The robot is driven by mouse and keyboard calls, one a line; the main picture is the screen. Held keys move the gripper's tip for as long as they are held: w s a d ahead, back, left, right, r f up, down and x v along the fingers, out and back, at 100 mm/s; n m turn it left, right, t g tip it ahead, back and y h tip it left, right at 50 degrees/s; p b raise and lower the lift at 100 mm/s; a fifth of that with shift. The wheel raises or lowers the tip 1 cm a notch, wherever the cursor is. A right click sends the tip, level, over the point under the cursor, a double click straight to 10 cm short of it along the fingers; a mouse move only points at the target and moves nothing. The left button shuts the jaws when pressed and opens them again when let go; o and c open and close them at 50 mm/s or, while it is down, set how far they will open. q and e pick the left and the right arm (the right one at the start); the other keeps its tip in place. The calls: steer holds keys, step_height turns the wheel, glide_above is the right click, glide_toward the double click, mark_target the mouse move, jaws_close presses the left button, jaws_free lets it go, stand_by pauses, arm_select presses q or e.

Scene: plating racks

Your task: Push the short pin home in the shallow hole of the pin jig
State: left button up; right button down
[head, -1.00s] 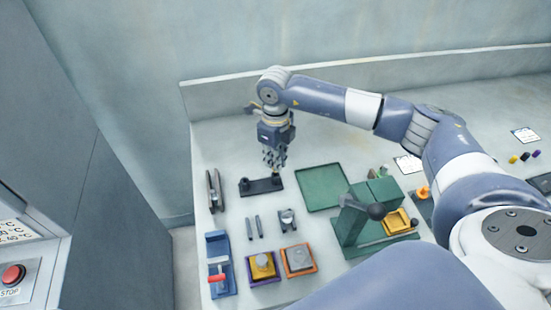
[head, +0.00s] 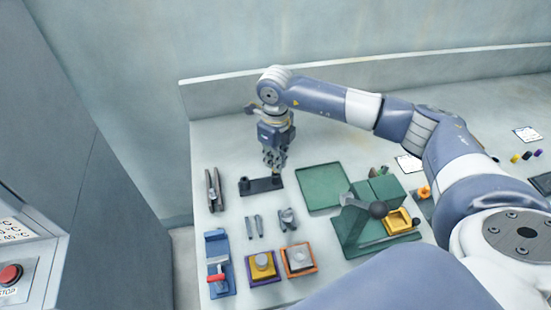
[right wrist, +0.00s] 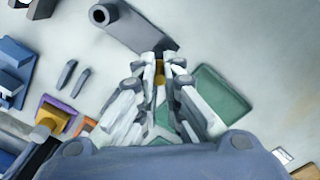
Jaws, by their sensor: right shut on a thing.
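The pin jig (head: 262,186) is a dark grey bar lying on the bench, with a raised round boss with a hole at its left end. In the right wrist view, the jig (right wrist: 138,30) runs from this boss at the upper left to the fingertips. My right gripper (head: 275,169) points down over the jig's right end. In the right wrist view, the right gripper (right wrist: 160,68) is shut on a brass-coloured short pin (right wrist: 160,72). The shallow hole is hidden beneath the fingers, so I cannot tell how deep the pin sits. My left gripper is out of view.
A green tray (head: 322,205) lies just right of the jig. A grey channel-shaped piece (head: 214,190) stands to its left.

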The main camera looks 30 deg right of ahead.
steer(key=shift+f+b, duration=0.95)
steer(key=shift+f, duration=0.2)
steer(key=c, duration=1.7)
jaws_free()
steer(key=shift+o, duration=0.2)
step_height(320, 180, up, 12)
